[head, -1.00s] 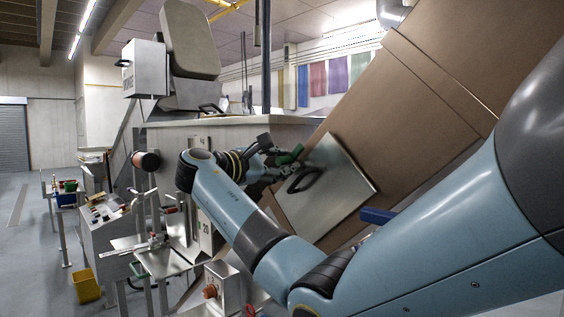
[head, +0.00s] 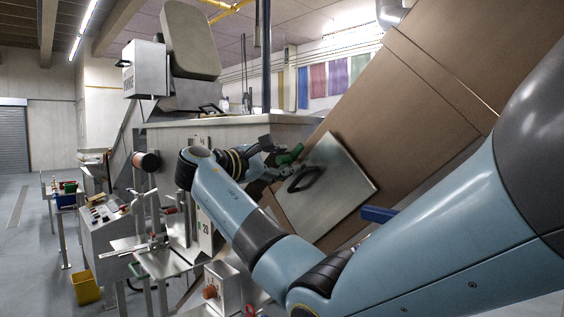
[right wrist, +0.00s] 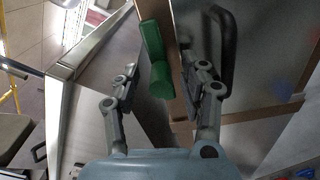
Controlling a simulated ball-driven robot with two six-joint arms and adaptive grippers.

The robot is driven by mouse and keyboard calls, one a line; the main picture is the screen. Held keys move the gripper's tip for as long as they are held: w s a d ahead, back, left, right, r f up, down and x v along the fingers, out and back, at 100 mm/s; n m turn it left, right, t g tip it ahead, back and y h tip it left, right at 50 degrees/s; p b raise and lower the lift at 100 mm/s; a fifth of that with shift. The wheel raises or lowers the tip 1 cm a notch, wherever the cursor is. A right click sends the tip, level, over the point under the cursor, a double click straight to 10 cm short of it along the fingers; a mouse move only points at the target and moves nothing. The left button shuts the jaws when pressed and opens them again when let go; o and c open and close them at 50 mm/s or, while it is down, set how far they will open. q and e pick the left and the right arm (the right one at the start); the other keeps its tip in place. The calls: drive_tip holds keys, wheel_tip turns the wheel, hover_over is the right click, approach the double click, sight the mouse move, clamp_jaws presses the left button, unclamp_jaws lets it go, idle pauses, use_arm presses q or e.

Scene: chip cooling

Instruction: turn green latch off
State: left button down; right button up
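The green latch (head: 290,154) is a short green handle at the edge of a grey metal hatch (head: 335,195) on the machine. In the right wrist view the green latch (right wrist: 156,62) appears between the two fingers of my right gripper (right wrist: 160,78), nearer the right-hand finger. The fingers are apart, with a visible gap on the left side of the latch; whether the right-hand finger touches it I cannot tell. In the head view my right gripper (head: 272,157) is right beside the latch and partly hidden by its own wrist. My left gripper is not in view.
A black curved handle (head: 301,179) sits on the hatch close to the latch. A brown slanted panel (head: 400,125) rises behind it. A grey control box (head: 108,222), metal fixtures and a yellow bin (head: 85,287) stand at the left, with open floor beyond.

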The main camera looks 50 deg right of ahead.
drive_tip(key=shift+a, duration=0.1)
drive_tip(key=w+a, duration=0.1)
drive_tip(key=a, duration=1)
drive_tip(key=shift+w+a, duration=0.15)
drive_tip(key=shift+a, duration=0.25)
